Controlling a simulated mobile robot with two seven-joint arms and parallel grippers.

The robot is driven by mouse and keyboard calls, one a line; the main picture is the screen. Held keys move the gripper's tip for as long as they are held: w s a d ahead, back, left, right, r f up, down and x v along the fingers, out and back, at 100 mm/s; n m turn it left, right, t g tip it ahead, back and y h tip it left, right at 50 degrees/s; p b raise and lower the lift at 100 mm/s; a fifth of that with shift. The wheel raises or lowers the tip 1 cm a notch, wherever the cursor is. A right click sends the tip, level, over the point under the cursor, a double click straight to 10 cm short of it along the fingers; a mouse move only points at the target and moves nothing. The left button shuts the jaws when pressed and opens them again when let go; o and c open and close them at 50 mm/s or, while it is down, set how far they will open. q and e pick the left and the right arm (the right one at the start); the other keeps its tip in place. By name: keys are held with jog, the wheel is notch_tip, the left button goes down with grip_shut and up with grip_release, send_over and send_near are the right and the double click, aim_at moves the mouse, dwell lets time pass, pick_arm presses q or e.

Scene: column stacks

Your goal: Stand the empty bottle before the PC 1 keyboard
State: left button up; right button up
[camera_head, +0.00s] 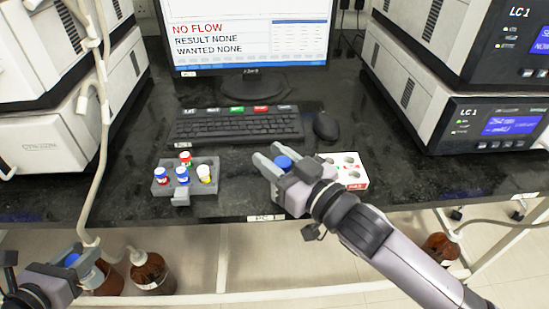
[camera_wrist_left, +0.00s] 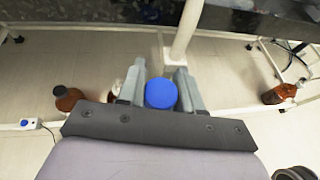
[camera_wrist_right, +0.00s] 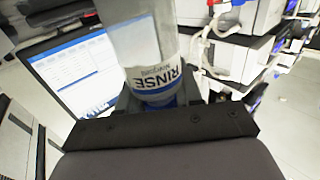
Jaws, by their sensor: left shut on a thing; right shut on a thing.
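My right gripper (camera_head: 275,158) is shut on a clear bottle, whose blue cap (camera_head: 283,162) shows between the fingers just in front of the keyboard (camera_head: 235,125). In the right wrist view this bottle (camera_wrist_right: 145,48) has a label reading RINSE; I cannot tell whether it holds liquid. Its base is hidden in the head view, so I cannot tell whether it touches the bench. My left gripper (camera_head: 80,256) is shut on another blue-capped thing, low at the left beyond the bench's front edge. Its blue cap (camera_wrist_left: 161,93) fills the jaws in the left wrist view; its body is hidden.
A grey rack (camera_head: 205,187) of capped vials and a white holder (camera_head: 357,183) with round holes stand either side of my right gripper. A mouse (camera_head: 326,126) lies right of the keyboard, below the monitor (camera_head: 250,35). Instruments flank the bench. Brown bottles (camera_head: 153,274) stand on the floor.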

jog(key=o, duration=0.8)
jog(key=shift+f, duration=0.15)
jog(key=shift+r, duration=0.25)
pick_arm(q)
jog(key=shift+r, duration=0.15)
pick_arm(e)
jog(key=v, duration=1.2)
jog(key=shift+f, duration=0.1)
